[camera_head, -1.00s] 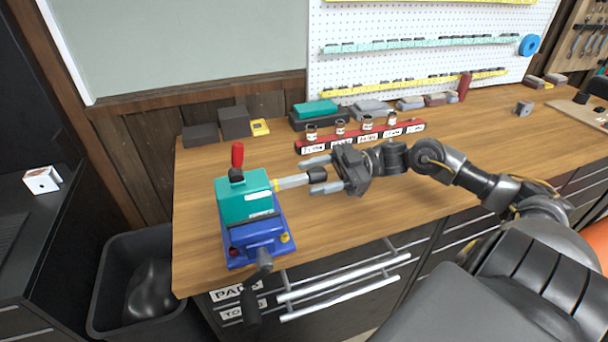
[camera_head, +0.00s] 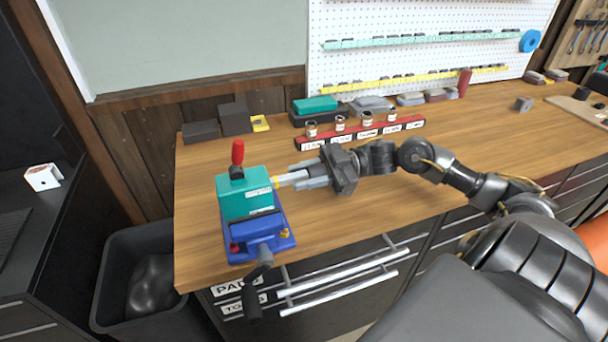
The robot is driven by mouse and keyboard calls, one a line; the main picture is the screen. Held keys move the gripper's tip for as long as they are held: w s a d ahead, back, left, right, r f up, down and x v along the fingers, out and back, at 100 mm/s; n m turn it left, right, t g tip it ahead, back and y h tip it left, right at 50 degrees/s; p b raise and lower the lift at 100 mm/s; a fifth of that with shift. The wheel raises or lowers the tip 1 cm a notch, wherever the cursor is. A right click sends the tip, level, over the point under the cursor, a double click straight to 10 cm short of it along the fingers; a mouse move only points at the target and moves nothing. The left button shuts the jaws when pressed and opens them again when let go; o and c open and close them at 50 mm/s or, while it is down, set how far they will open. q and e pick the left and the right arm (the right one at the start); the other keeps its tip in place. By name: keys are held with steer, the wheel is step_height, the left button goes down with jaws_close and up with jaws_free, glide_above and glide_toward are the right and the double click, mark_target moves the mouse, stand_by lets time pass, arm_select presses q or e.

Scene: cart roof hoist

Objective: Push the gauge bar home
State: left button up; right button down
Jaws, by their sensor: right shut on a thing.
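The gauge bar (camera_head: 291,178) is a pale bar with a yellow band near the block. Its left end enters the right side of a teal block (camera_head: 244,196); how deep it sits inside is hidden. The teal block is held on a blue vise (camera_head: 258,236) at the left front of the bench. My right gripper (camera_head: 312,176) comes in from the right and is shut on the gauge bar's outer end, a short way from the block. The fingers hide the handle end. My left gripper is not in view.
A red-handled tool (camera_head: 237,156) stands upright on the teal block. A red rack (camera_head: 362,133) with several small jars lies behind my right gripper. Dark boxes (camera_head: 234,121) stand at the back left. The wooden bench (camera_head: 400,222) is clear in front of the arm.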

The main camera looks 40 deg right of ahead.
mark_target(290, 176)
steer(key=shift+x, duration=1.15)
steer(key=shift+w+a, duration=0.2)
steer(key=shift+a, duration=0.3)
steer(key=c, duration=1.1)
jaws_free()
steer(key=shift+o, duration=0.2)
steer(key=shift+d, duration=0.1)
steer(key=shift+s+d+f, duration=0.15)
steer(key=shift+d+f, duration=0.05)
steer(key=shift+d, duration=0.1)
steer(key=b+v, duration=0.2)
steer(key=v, duration=0.8)
